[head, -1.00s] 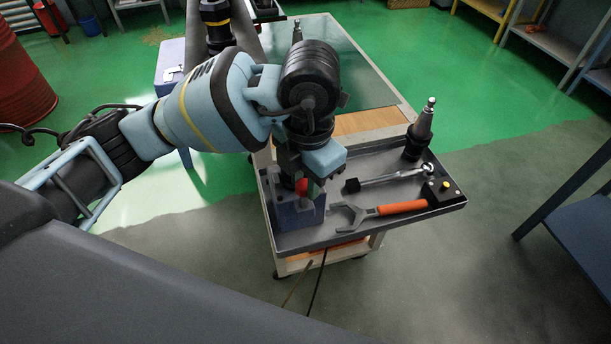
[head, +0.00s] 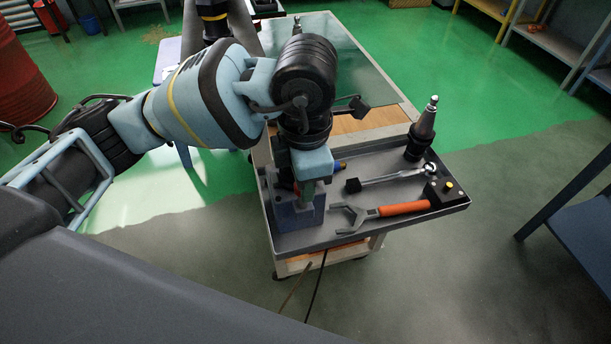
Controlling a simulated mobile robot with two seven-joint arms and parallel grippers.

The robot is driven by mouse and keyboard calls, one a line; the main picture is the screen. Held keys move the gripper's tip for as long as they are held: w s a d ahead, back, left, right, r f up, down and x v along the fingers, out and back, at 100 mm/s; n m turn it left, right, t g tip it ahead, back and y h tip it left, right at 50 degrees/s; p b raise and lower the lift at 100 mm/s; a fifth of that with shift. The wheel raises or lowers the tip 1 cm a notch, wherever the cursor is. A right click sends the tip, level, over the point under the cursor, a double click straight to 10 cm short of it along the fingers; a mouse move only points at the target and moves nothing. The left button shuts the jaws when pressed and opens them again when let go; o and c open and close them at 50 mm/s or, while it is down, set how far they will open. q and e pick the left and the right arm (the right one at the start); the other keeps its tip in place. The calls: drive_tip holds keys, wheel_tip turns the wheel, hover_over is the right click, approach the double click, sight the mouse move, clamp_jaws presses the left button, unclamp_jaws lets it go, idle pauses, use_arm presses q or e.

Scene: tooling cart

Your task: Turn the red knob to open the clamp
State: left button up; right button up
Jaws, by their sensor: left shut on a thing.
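The clamp (head: 298,216) is a blue-grey block at the left front corner of the cart's grey tray. The red knob (head: 296,188) is on top of it, and only a sliver of red shows beside my fingers. My left gripper (head: 304,188) points down over the clamp and is shut on the knob. The gripper hides most of the knob and part of the clamp's top, so the jaw opening cannot be seen. My right gripper is not in view.
The grey tray (head: 400,222) also holds an orange-handled wrench (head: 403,208), a ratchet (head: 392,177), a black box with a yellow button (head: 445,193) and an upright tool holder (head: 422,132). A glass top (head: 350,75) lies behind.

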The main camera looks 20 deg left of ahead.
use_arm(q)
drive_tip(key=m+b, duration=0.1)
drive_tip(key=m, duration=0.3)
drive_tip(key=shift+f+m+b, duration=0.1)
drive_tip(key=shift+m+b, duration=0.25)
drive_tip(key=shift+m, duration=0.05)
drive_tip(key=m+b, duration=0.1)
drive_tip(key=m, duration=0.1)
drive_tip(key=shift+m, duration=0.3)
drive_tip(key=m+b, duration=0.2)
drive_tip(key=m, duration=0.1)
drive_tip(key=shift+s+m+h, duration=0.1)
drive_tip(key=shift+m+h, duration=0.2)
drive_tip(key=shift+m+b, duration=0.4)
drive_tip(key=shift+b, duration=0.05)
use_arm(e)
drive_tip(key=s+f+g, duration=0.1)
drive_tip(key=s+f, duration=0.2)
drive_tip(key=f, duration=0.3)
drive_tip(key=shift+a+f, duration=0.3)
use_arm(q)
drive_tip(key=shift+m, duration=0.3)
drive_tip(key=o, duration=0.7)
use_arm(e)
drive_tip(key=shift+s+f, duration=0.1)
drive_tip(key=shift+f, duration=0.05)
